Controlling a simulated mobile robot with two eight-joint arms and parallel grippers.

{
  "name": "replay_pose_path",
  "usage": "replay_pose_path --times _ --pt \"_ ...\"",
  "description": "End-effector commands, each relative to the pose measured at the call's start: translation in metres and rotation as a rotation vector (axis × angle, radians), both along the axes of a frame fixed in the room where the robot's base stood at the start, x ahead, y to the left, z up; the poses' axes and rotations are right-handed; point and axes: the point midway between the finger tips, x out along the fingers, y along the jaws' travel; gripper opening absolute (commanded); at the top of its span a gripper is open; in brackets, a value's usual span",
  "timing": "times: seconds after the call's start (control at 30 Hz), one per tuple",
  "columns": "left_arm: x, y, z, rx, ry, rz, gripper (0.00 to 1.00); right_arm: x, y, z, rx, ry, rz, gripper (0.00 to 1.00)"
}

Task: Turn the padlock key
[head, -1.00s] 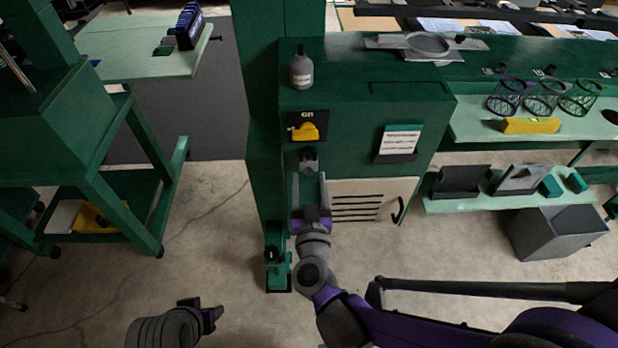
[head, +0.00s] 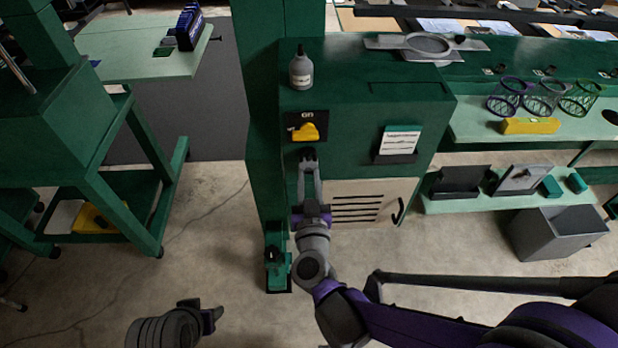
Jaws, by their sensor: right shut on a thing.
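My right gripper (head: 308,164) reaches up the front of the green machine cabinet (head: 355,110). Its fingers are shut on a small dark thing just below the yellow switch handle. This is likely the padlock key, but it is mostly hidden between the fingertips and too small to make out. The yellow switch handle (head: 306,132) sits on a black plate marked ON. I cannot make out the padlock body. My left gripper (head: 208,314) is low at the left over the floor, away from the cabinet; its jaw opening is not clear.
A grey bottle (head: 301,72) stands on the cabinet top. A card (head: 400,140) and a beige vented panel (head: 365,200) are on the cabinet front. A green column stands close at the left. Wire baskets (head: 543,98) are on the right shelf. Floor is clear at lower left.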

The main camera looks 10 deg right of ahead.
Motion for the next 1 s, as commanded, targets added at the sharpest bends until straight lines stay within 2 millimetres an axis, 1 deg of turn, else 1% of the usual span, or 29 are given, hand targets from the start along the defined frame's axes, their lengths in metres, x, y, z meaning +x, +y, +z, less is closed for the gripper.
replay_pose_path --times 0.17,0.37,0.57,1.0 --pt "-0.0001 0.0000 -0.0001 0.000 0.000 0.000 0.50 -0.0002 -0.0001 -0.0001 0.020 -0.002 0.000 0.00" --pt "0.0001 0.0000 -0.0006 0.000 0.000 0.000 0.50 -0.0002 -0.0004 -0.0002 0.105 -0.011 0.000 0.00" --pt "0.0000 0.0000 -0.0013 0.000 0.000 0.000 0.50 -0.0003 -0.0009 -0.0004 0.260 -0.027 0.000 0.00" --pt "0.0001 0.0000 -0.0025 0.000 0.001 0.000 0.50 -0.0005 -0.0022 -0.0011 0.675 -0.069 0.000 0.00"
